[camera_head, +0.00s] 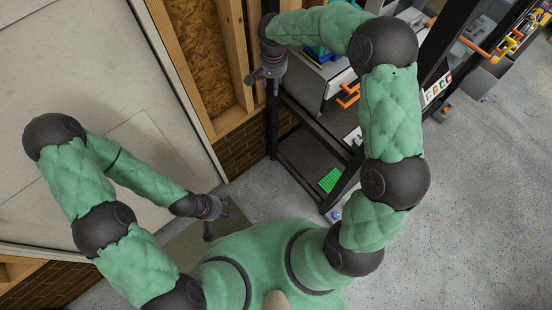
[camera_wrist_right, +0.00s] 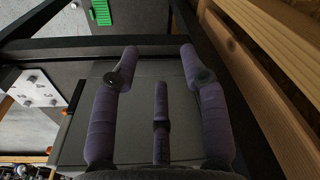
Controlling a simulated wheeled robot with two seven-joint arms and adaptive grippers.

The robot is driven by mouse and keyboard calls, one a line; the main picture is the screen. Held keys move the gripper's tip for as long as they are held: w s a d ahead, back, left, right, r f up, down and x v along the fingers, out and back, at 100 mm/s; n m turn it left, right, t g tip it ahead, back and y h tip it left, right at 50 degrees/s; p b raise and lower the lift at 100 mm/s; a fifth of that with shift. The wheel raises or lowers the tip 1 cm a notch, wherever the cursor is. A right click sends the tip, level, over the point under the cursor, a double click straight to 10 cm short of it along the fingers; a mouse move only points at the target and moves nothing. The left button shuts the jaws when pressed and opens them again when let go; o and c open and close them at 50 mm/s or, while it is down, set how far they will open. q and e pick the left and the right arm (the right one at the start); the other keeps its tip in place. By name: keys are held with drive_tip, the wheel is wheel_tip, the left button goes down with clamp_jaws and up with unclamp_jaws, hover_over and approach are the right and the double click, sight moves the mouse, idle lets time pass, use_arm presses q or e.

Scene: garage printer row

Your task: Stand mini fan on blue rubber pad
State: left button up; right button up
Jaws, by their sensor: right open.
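My right gripper (camera_head: 266,84) is beside the upper part of the black rack, close to the wooden wall studs. In the right wrist view my right gripper (camera_wrist_right: 159,58) is open, its fingers spread with nothing between them. A grey panel or surface lies behind the fingers. My left gripper (camera_head: 208,222) hangs low at the left, away from the rack; its fingers are too small to read. I cannot make out a mini fan in either view. Something blue (camera_head: 317,52) shows partly behind my right arm on top of the rack; I cannot tell whether it is the pad.
The black rack (camera_head: 300,112) has a grey-white machine (camera_head: 320,84) with orange handles (camera_head: 347,95) on it. A green ribbed piece (camera_head: 330,180) lies on the lower shelf and shows in the wrist view (camera_wrist_right: 101,12). Wooden studs (camera_head: 232,50) stand close by the right gripper.

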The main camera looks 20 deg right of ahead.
drive_tip(key=s+a+f+n+y, duration=0.2)
drive_tip(key=s+a+f, duration=0.1)
drive_tip(key=s+f, duration=0.5)
drive_tip(key=s+a+f+n+y, duration=0.15)
drive_tip(key=s+a+f, duration=0.35)
drive_tip(key=f, duration=0.6)
drive_tip(key=s+f, duration=0.2)
drive_tip(key=s, duration=0.6)
drive_tip(key=s+f, duration=0.3)
drive_tip(key=s, duration=0.5)
drive_tip(key=shift+s+f+n+g+y, duration=0.25)
drive_tip(key=shift+f+n+g+y, duration=0.05)
drive_tip(key=shift+n+y, duration=0.05)
